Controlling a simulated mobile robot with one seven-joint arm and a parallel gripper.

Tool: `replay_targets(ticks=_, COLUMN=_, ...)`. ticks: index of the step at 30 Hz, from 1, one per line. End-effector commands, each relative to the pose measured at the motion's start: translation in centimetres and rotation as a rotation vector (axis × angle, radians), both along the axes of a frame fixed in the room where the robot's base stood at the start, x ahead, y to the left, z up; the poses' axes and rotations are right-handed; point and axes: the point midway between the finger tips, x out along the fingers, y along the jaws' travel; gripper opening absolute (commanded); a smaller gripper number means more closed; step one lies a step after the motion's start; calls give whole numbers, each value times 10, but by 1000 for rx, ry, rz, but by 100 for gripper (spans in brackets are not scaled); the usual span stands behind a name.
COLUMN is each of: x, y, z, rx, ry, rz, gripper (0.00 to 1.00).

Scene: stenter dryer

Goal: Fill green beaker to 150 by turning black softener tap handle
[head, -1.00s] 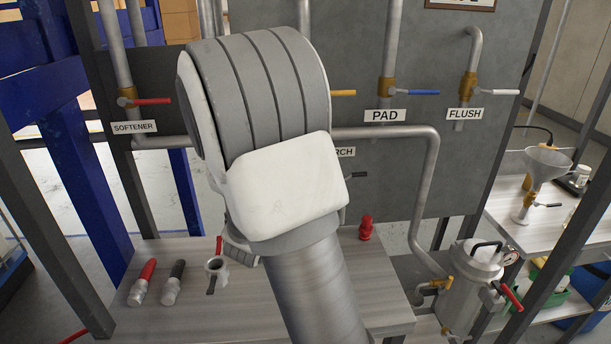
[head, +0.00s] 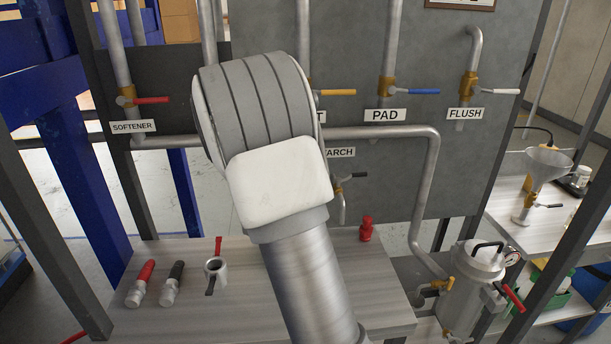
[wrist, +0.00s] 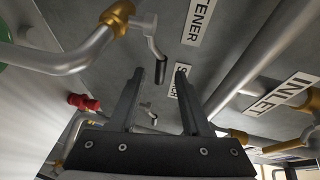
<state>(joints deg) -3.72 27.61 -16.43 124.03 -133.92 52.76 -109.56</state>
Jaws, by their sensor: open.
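In the wrist view, a tap with a brass body (wrist: 118,19) and a bent metal stem carries a black handle (wrist: 160,72). It is near a partly visible label ending in "TENER" (wrist: 198,20). My gripper (wrist: 159,76) is open and empty. The black handle appears in the gap between its fingertips; whether it is between them in depth or beyond them, I cannot tell. In the head view my arm hides the gripper and this tap. A green patch (wrist: 3,57) shows at the wrist view's left edge; I cannot tell whether it is the green beaker.
The head view shows a red-handled tap (head: 150,101) above the SOFTENER label (head: 132,126), and a smaller black-handled tap (head: 352,176) under the STARCH label (head: 338,153). A red object (head: 366,230) and loose tools (head: 172,285) occupy the bench (head: 235,315). Pipes run close around my gripper.

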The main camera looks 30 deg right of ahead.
Motion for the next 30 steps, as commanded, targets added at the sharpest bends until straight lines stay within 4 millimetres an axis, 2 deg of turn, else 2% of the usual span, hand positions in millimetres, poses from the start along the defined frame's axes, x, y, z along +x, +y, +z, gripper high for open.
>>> replay_targets(ticks=21, x=32, y=-37, z=-10, rx=-1, ry=2, rz=0, gripper=48)
replay_targets(ticks=30, x=35, y=-40, z=-10, rx=-1, ry=1, rz=0, gripper=48)
